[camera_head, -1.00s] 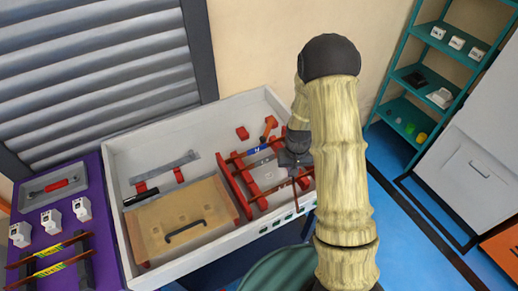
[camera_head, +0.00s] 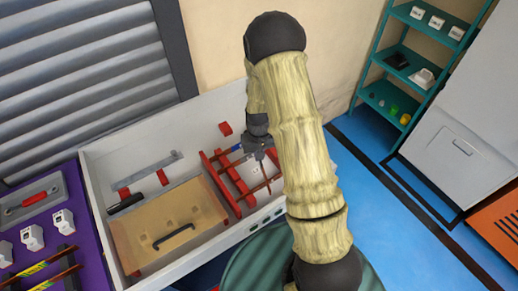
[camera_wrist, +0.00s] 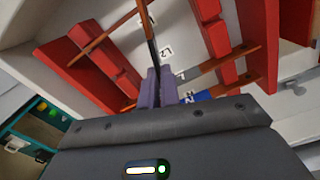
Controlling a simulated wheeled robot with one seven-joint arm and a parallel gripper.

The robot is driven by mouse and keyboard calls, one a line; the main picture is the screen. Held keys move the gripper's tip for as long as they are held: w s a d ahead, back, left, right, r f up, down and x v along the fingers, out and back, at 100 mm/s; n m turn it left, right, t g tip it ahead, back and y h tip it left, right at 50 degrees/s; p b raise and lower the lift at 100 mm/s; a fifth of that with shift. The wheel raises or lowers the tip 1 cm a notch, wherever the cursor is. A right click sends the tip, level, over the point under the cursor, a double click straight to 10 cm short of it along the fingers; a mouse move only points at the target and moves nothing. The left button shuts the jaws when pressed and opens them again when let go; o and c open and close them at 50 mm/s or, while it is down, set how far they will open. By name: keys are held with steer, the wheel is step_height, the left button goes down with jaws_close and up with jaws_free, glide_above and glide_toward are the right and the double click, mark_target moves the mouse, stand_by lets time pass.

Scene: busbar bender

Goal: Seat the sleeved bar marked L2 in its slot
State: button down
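My gripper (camera_wrist: 160,88) appears shut on a dark-sleeved bar (camera_wrist: 152,45) with a copper end; the bar points away from the fingers in the wrist view. In the head view my gripper (camera_head: 259,146) is above the red slotted rack (camera_head: 222,182), with a thin bar (camera_head: 267,180) below it. The mark on the held bar cannot be read. A white L2 label (camera_wrist: 167,51) lies beside the held bar, between the red rack parts (camera_wrist: 100,62). I cannot tell whether the bar touches the slots. A blue-sleeved bar (camera_wrist: 203,93) crosses the rack nearby.
The white-walled tray (camera_head: 97,190) holds a tan panel with a handle (camera_head: 150,222) and a grey strip on red blocks (camera_head: 147,170). The purple table (camera_head: 80,200) with breakers is at left.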

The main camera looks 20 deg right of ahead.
steer(key=m+b, duration=0.2)
steer(key=shift+w+r+m, duration=0.1)
steer(key=shift+w+m, duration=0.1)
steer(key=shift+m, duration=0.2)
steer(key=m+b, duration=0.1)
steer(key=m, duration=0.1)
steer(key=r+m+b, duration=0.1)
steer(key=m+b, duration=0.1)
steer(key=m, duration=0.1)
steer(key=shift+s, duration=0.1)
steer(key=m+b, duration=0.1)
steer(key=m, duration=0.1)
steer(key=r+m+b, duration=0.1)
steer(key=m+b, duration=0.1)
steer(key=m, duration=0.1)
steer(key=shift+s+r, duration=0.15)
steer(key=shift+s, duration=0.05)
steer(key=shift+s+r+m, duration=0.1)
steer(key=shift+r+m, duration=0.2)
steer(key=shift+m, duration=0.4)
steer(key=shift+r, duration=0.15)
steer(key=shift+f+b, duration=1.65)
steer(key=shift+f, duration=1.3)
